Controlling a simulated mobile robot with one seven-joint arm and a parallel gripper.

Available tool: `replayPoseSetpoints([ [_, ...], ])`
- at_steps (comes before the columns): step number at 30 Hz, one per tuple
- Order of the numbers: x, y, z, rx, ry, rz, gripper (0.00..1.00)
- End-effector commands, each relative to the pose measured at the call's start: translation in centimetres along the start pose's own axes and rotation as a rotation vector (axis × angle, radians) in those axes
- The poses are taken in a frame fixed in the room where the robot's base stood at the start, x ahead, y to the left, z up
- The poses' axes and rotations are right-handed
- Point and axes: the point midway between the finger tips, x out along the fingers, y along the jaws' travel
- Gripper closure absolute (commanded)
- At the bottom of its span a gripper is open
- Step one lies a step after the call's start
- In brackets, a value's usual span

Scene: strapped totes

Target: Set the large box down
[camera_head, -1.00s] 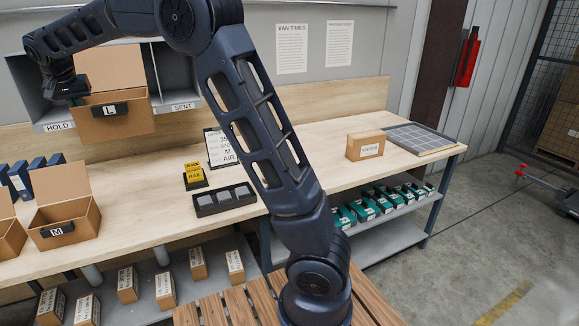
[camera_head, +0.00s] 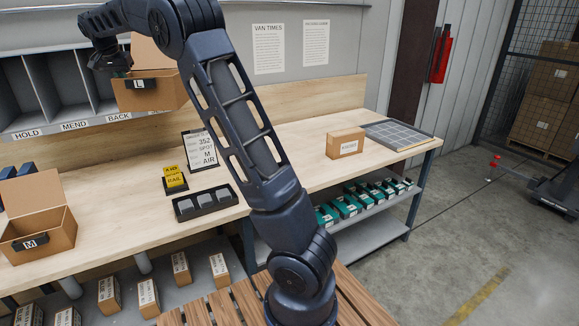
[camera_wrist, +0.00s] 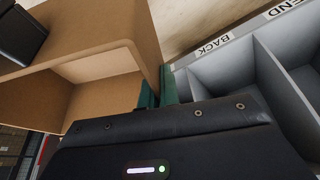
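The large box (camera_head: 158,95) is an open cardboard carton with a raised flap and a black L tag. It hangs in the air above the back of the workbench (camera_head: 250,225), in front of the wall cubbies. My gripper (camera_head: 112,62) is at its upper left side in the head view. In the wrist view, the green fingers of my gripper (camera_wrist: 158,92) close on one cardboard wall of the large box (camera_wrist: 95,30). The box's underside and far side are hidden.
An open box tagged M (camera_head: 40,232) stands at the bench's left. A black tray (camera_head: 205,203), yellow sign (camera_head: 174,178) and notice board (camera_head: 200,150) stand mid-bench. A small closed carton (camera_head: 345,143) and gridded mat (camera_head: 398,134) are at right. Bare wood lies between.

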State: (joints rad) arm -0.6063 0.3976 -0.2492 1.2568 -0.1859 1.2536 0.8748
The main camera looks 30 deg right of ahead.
Motion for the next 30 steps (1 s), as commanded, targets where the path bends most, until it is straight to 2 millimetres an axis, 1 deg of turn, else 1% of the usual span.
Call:
replayPoseSetpoints([
  [1,0.8,1.6,-1.8,0.039,-0.002,0.016,1.0],
  [5,2.4,5.6,-5.5,0.129,-0.005,0.052,1.0],
  [6,2.8,7.0,-6.7,0.158,-0.005,0.063,1.0],
  [8,3.4,8.9,-8.3,0.199,-0.005,0.079,1.0],
  [9,3.9,10.2,-9.3,0.227,-0.005,0.09,1.0],
  [11,4.5,12.3,-10.8,0.27,-0.007,0.107,1.0],
  [15,5.8,17.4,-14.1,0.367,-0.007,0.146,1.0],
  [20,7.1,23.5,-17.5,0.48,-0.006,0.189,1.0],
  [21,7.3,25.0,-18.2,0.507,-0.006,0.201,1.0],
  [23,7.7,27.4,-19.3,0.548,-0.005,0.218,1.0],
  [24,7.9,29.0,-19.9,0.576,-0.004,0.229,1.0],
  [26,8.2,31.4,-20.9,0.618,-0.003,0.245,1.0],
  [27,8.4,33.1,-21.5,0.647,-0.002,0.256,1.0],
  [29,8.7,35.6,-22.3,0.688,-0.001,0.272,1.0],
  [30,8.9,37.3,-22.8,0.716,0.001,0.284,1.0],
])
